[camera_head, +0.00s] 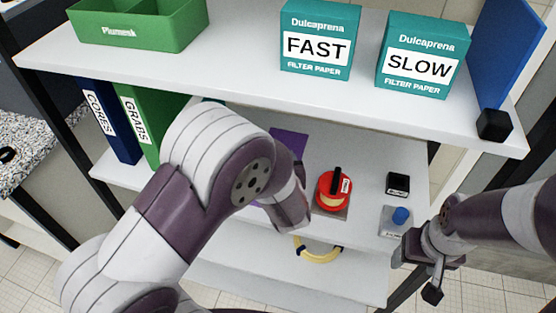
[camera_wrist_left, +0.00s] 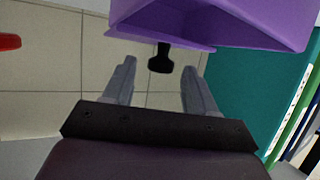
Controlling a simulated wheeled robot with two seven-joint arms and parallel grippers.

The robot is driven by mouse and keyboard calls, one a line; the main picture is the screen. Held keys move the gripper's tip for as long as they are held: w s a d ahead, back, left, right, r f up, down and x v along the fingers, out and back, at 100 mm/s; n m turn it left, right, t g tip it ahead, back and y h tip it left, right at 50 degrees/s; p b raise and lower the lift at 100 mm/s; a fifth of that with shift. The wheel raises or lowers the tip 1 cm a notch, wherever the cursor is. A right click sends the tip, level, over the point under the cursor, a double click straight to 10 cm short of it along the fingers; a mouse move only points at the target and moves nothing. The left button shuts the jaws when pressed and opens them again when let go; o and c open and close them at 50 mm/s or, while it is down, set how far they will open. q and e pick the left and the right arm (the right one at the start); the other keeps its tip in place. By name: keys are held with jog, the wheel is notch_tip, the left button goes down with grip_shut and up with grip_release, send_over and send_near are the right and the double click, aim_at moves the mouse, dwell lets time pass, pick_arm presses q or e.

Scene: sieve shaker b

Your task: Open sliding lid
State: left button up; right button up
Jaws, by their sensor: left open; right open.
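A purple box (camera_wrist_left: 215,22) fills the top of the left wrist view, with a thin purple plate along its near edge. A black knob (camera_wrist_left: 160,58) sticks out from that plate. My left gripper (camera_wrist_left: 158,78) is open, its two grey fingers on either side of the knob with gaps on both sides. In the head view my left arm hides most of the purple box (camera_head: 290,142) and the left gripper's fingers. My right gripper (camera_head: 428,274) is open and empty at the lower right, in front of the shelves.
A red round container (camera_head: 327,181), a small black box (camera_head: 398,184), a grey block with a blue knob (camera_head: 401,215) and a yellow handle (camera_head: 319,258) lie right of my left arm. The upper shelf (camera_head: 215,75) holds a green bin (camera_head: 140,28) and two filter-paper boxes (camera_head: 320,40).

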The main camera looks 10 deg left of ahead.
pick_arm(q)
grip_shut()
jog(key=shift+w, duration=1.95)
grip_release()
jog(key=shift+s+d+r, duration=0.1)
jog(key=shift+s, duration=0.05)
